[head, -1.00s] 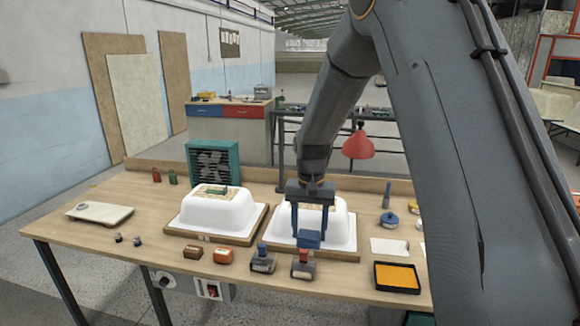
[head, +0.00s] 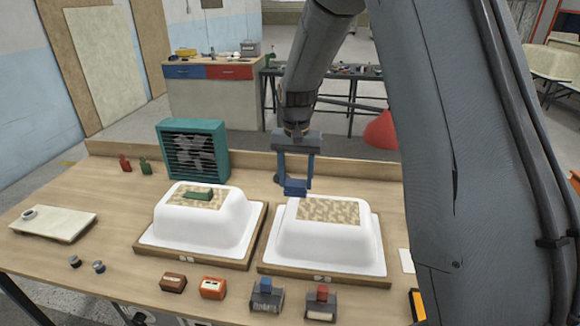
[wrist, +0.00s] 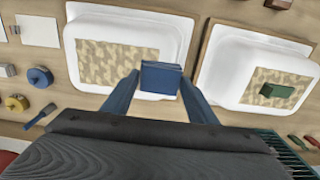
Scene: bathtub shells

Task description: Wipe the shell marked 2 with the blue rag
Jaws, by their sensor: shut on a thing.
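My gripper (head: 297,186) is shut on a blue block-like rag (head: 296,187), which also shows between the fingers in the wrist view (wrist: 161,77). It is by the back left corner of the right white shell (head: 330,245), seemingly raised; contact cannot be told. That shell lies upturned on a wooden board, with a tan mottled patch (head: 328,210) on top; it also shows in the wrist view (wrist: 85,28). The left white shell (head: 200,232) has a similar patch with a green block (head: 197,194) on it. Small marks on both boards' front edges are too small to read.
A teal louvred box (head: 192,150) stands behind the left shell. Orange (head: 213,288) and brown (head: 173,283) blocks and two dark stamp-like items (head: 265,296) line the front. A pale slab (head: 52,220) lies at the left.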

